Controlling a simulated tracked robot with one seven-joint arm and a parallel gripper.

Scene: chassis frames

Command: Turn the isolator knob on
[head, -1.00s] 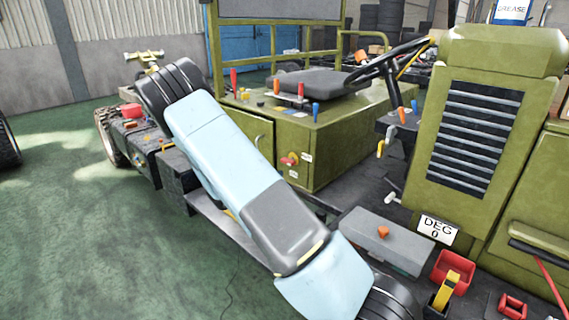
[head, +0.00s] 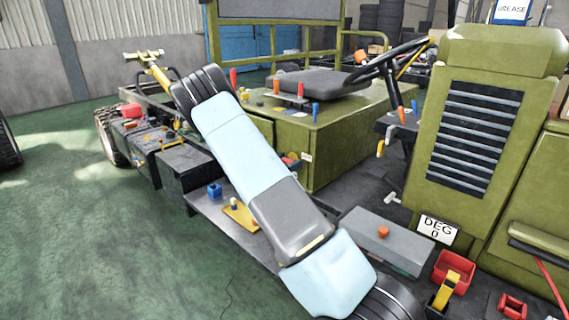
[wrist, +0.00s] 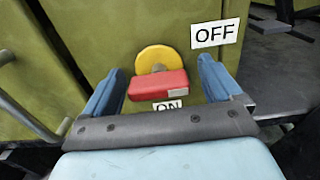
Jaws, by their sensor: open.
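The isolator knob in the wrist view has a red handle (wrist: 157,85) in front of a round yellow plate (wrist: 154,59) on a green panel. The red handle lies roughly level, tilted slightly. An OFF label (wrist: 215,33) is to the upper right, and an ON label (wrist: 170,105) is just below the handle, partly hidden. My gripper (wrist: 160,82) is open, with one blue finger on each side of the red handle. I cannot tell whether either finger touches it. In the head view my arm hides most of the knob; a bit of red (head: 290,161) shows beside the arm.
The green cabinet (head: 345,145) carries several coloured levers on top. A grey box with an orange knob (head: 383,232) and red bins (head: 455,268) stand at the lower right. A yellow bracket (head: 240,215) and blue part (head: 214,190) sit on the ledge left of my arm.

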